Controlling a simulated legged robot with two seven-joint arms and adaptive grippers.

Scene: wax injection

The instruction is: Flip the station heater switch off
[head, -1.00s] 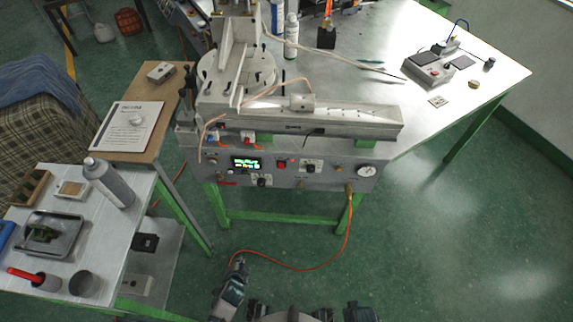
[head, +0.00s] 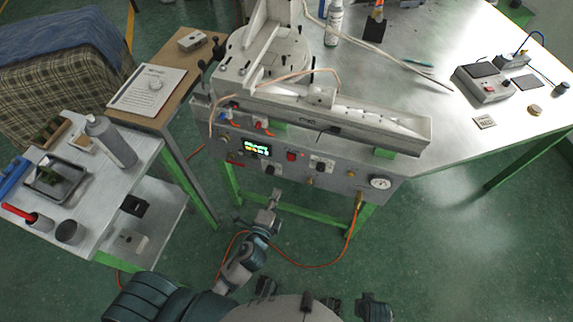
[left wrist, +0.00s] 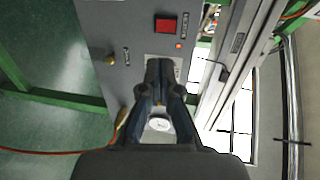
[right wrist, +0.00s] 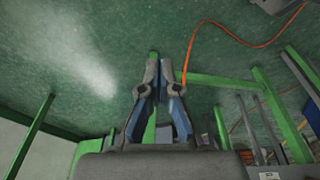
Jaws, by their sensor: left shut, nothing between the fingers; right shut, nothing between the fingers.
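The wax station's front panel (head: 340,178) carries a red switch (head: 291,156) to the right of a lit display (head: 257,149). In the left wrist view the red switch (left wrist: 166,23) is beyond my fingertips, with a small lit red lamp (left wrist: 179,46) beside it. I cannot read its label or tell its position. My left gripper (head: 276,193) is shut and empty, in front of the panel and apart from the switch; in the left wrist view its fingertips (left wrist: 159,65) cover part of a pale plate. My right gripper (right wrist: 159,65) is shut and empty, over the floor.
Knobs and a round gauge (head: 380,182) sit on the same panel. An orange hose (head: 325,261) hangs from the panel to the floor. A side table (head: 138,178) with a bottle (head: 112,142) stands left. Green table legs stand below the station.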

